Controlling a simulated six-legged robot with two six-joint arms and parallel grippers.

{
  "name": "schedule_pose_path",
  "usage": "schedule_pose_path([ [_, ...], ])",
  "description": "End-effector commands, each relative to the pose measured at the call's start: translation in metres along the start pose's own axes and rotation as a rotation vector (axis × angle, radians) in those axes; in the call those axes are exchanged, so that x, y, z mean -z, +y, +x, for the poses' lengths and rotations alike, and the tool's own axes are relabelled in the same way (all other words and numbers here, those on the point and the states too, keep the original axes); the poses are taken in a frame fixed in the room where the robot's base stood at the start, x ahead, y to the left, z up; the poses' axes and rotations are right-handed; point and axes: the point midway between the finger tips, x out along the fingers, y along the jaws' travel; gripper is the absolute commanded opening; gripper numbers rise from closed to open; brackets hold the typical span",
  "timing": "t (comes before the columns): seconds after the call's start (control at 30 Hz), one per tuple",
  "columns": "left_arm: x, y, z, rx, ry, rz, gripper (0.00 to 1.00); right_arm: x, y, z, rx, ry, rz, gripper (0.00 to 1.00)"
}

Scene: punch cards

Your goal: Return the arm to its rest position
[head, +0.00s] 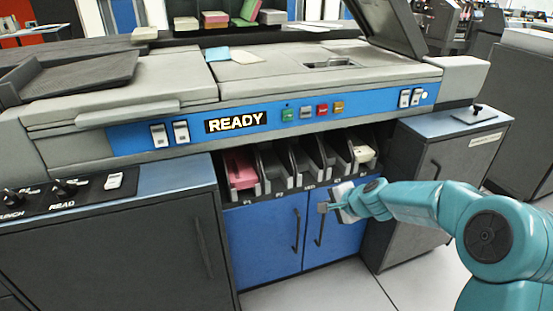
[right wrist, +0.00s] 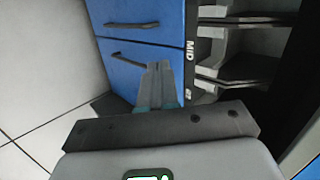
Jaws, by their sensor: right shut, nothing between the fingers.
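My right arm (head: 420,203) comes in from the right of the head view. Its gripper (head: 325,207) is in front of the blue cabinet doors (head: 265,245), just below the row of card pockets. In the right wrist view the two fingers (right wrist: 159,72) lie together, with nothing between them. The blue doors and the pocket labelled MID (right wrist: 245,75) show beyond them. I cannot tell whether the gripper touches the cabinet. My left gripper is not in view.
Pink cards (head: 240,169) sit in the leftmost pocket and cream cards (head: 363,154) in the rightmost. The machine's panel (head: 236,122) reads READY. A grey cabinet (head: 435,175) stands close beyond my right arm. The tiled floor (head: 345,288) below is clear.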

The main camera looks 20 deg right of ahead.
Motion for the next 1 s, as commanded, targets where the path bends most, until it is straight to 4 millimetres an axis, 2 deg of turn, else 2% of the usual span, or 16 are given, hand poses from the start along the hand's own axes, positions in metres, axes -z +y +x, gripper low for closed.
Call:
schedule_pose_path([
  [0.1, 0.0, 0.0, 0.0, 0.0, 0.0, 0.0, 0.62, -0.004, 0.0, 0.001, -0.001, -0.006, -0.004, 0.0],
  [0.17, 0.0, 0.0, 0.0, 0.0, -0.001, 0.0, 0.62, -0.013, 0.006, 0.01, -0.017, -0.024, -0.009, 0.0],
  [0.27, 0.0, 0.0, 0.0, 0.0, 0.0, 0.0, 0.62, -0.043, 0.037, 0.034, -0.088, -0.088, -0.019, 0.0],
  [0.37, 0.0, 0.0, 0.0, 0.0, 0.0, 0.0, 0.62, -0.09, 0.097, 0.058, -0.216, -0.177, -0.068, 0.0],
  [0.4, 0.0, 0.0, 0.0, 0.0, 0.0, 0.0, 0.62, -0.109, 0.125, 0.064, -0.272, -0.213, -0.105, 0.0],
  [0.47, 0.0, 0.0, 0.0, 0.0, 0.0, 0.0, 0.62, -0.136, 0.168, 0.069, -0.349, -0.263, -0.174, 0.0],
  [0.5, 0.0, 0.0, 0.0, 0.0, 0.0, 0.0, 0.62, -0.153, 0.196, 0.069, -0.395, -0.297, -0.227, 0.0],
  [0.6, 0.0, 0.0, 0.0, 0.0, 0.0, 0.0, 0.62, -0.19, 0.258, 0.06, -0.486, -0.385, -0.371, 0.0],
  [0.7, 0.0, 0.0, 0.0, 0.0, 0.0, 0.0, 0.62, -0.217, 0.308, 0.044, -0.541, -0.471, -0.513, 0.0],
  [0.8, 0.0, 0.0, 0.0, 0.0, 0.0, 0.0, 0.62, -0.24, 0.348, 0.023, -0.564, -0.559, -0.655, 0.0],
  [0.93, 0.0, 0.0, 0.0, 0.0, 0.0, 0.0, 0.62, -0.265, 0.389, -0.013, -0.524, -0.685, -0.88, 0.0],
  [0.97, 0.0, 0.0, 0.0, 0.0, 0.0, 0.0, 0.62, -0.267, 0.389, -0.018, -0.476, -0.697, -0.957, 0.0],
  [1.0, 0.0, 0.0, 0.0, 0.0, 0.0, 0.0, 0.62, -0.264, 0.379, -0.008, -0.401, -0.669, -1.052, 0.0],
])
